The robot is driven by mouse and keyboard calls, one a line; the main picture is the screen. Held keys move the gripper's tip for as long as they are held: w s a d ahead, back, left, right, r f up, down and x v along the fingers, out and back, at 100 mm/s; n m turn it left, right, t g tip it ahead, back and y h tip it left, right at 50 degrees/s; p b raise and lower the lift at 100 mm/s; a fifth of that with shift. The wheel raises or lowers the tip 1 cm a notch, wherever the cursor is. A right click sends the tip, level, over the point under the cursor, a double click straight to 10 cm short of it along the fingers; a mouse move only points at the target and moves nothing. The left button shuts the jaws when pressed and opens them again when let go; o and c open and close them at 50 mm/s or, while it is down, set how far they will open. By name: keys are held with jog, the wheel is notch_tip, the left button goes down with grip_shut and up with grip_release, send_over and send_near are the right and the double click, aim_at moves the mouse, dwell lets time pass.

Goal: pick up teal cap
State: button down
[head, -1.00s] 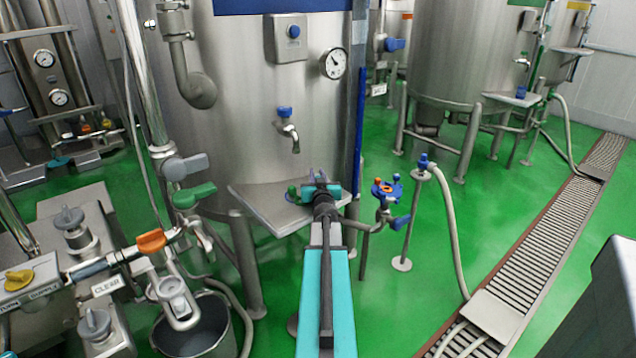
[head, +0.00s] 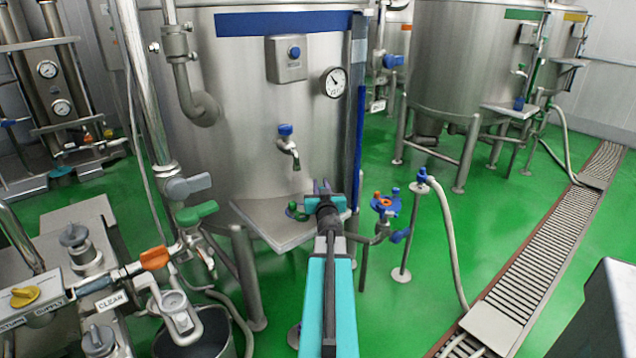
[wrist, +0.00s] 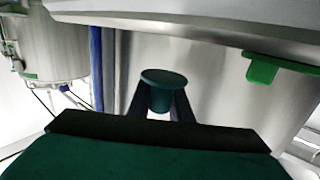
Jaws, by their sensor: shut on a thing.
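The teal cap (wrist: 160,91) is a dark teal piece with a wide round flange and a narrower body. In the wrist view it sits between the two dark fingers of my gripper (wrist: 160,104), which is shut on it. The wrist picture appears upside down. A gap shows between the cap and the grey shelf (wrist: 220,32). In the head view my gripper (head: 324,188) is at the right part of the steel shelf (head: 275,228) in front of the tank. The cap cannot be made out there.
A green piece (wrist: 272,68) stands on the shelf edge in the wrist view; it also shows left of my gripper in the head view (head: 295,211). The tap (head: 288,150) hangs above the shelf. A blue and orange valve (head: 385,203) stands close to the right.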

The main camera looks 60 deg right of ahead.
jog(key=s+a+p, duration=0.1)
jog(key=s, duration=0.1)
jog(key=s+a, duration=0.2)
jog(key=s+a+r+p, duration=0.1)
jog(key=s, duration=0.1)
jog(key=shift+s+a+p, duration=0.2)
jog(key=shift+a+p, duration=0.1)
jog(key=shift+a, duration=0.05)
jog(key=shift+p, duration=1.05)
jog(key=shift+s+a+p, duration=0.15)
jog(key=shift+p, duration=1.1)
jog(key=shift+s+p, duration=0.1)
jog(key=shift+p, duration=0.3)
jog(key=s+a+p, duration=0.1)
jog(key=p, duration=0.4)
jog(key=shift+s+r, duration=0.15)
jog(key=shift+s, duration=0.05)
jog(key=shift+s+a+p, duration=0.7)
jog(key=shift+s+p, duration=0.35)
jog(key=shift+p, duration=0.25)
jog(key=shift+s, duration=0.15)
